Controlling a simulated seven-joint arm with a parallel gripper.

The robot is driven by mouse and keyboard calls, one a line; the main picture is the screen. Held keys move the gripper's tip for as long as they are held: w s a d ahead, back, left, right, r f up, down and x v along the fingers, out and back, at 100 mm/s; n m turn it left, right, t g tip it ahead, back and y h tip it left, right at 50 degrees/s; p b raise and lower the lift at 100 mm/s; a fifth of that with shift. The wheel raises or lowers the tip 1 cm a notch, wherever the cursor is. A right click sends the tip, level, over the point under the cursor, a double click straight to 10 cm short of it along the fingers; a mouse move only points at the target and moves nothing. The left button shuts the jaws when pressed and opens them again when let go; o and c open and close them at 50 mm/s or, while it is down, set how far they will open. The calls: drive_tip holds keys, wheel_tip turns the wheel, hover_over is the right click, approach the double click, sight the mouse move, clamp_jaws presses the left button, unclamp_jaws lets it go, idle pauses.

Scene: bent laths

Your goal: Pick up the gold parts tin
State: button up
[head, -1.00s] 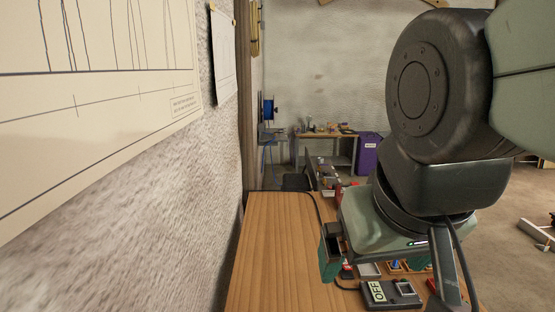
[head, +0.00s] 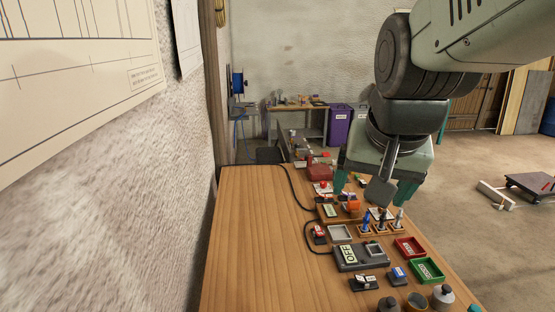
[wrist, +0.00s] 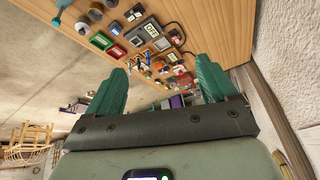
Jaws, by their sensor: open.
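My gripper (head: 372,188) hangs over the far right part of the bench, well beyond these containers. Its two green fingers are spread and empty, and they also show in the wrist view (wrist: 160,78).
The wooden bench (head: 255,245) is bare on its left. A grey device reading OFF (head: 362,257), a red tray (head: 409,247), a green tray (head: 428,271) and a stand of small upright tools (head: 382,226) crowd its right side. A wall runs along the left.

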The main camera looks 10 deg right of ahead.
drive_tip(key=w+d+f+m+g, duration=0.2)
drive_tip(key=w+d+f+m, duration=0.2)
drive_tip(key=w+d+f, duration=0.35)
drive_tip(key=m+g, duration=0.3)
drive_tip(key=m, duration=0.4)
approach(417, 302)
drive_tip(key=shift+s+a+f, duration=0.95)
drive_tip(key=shift+a, duration=0.1)
drive_tip(key=f, duration=0.2)
drive_tip(key=d+f, duration=0.1)
drive_tip(key=f, duration=0.2)
drive_tip(key=shift+w+d+f, duration=0.1)
drive_tip(key=shift+f, duration=0.2)
drive_tip(key=c, duration=1.1)
